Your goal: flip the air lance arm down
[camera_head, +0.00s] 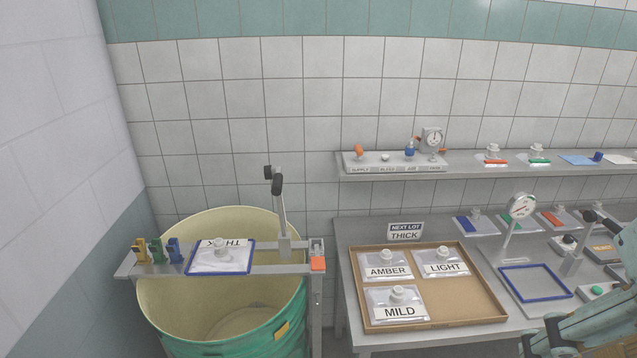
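An upright grey arm with a black grip and black head (279,198) stands on the metal bridge across the drum. It looks like the air lance arm, raised and leaning slightly left. The bridge (277,270) crosses the open cream-lined drum (165,305). A pouch with a blue frame, a spout and an upside-down THICK label (218,258) lies on the bridge, left of the arm's base. A teal jointed part of mine (585,330) shows at the bottom right corner, far from the arm. My gripper's fingertips cannot be made out there.
Yellow, green and blue clips (157,250) stand on the bridge's left end, and an orange block (318,263) on its right end. A tray (470,312) holds AMBER, LIGHT and MILD pouches. A dial gauge (520,206) and black-knobbed lever (583,238) stand farther right.

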